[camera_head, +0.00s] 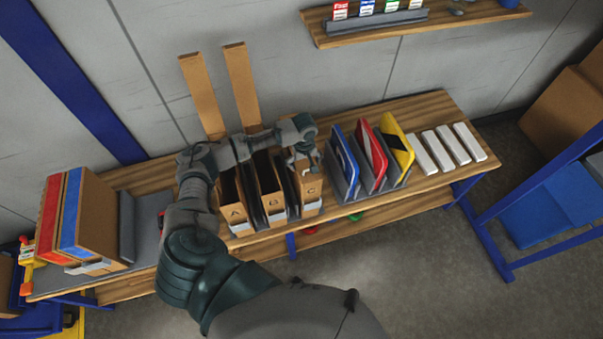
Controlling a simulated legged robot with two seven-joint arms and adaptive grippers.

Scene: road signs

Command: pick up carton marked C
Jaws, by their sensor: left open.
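The carton marked C (311,188) is a narrow brown box standing upright in a grey rack on the wooden shelf, rightmost of three lettered cartons. The carton marked B (272,197) and the carton marked A (235,211) stand to its left. My left gripper (304,160) is over the top of carton C, open, with its fingers close to the upper edge. Whether the fingers touch the carton cannot be told. My left arm covers part of cartons A and B. My right gripper is not in view.
Blue, red and yellow road signs (372,156) stand in a rack right of the cartons. White blocks (447,147) lie further right on the wooden shelf (428,105). Larger red- and blue-striped boxes (92,218) stand at the left. Two tall brown boards (242,85) lean on the wall behind.

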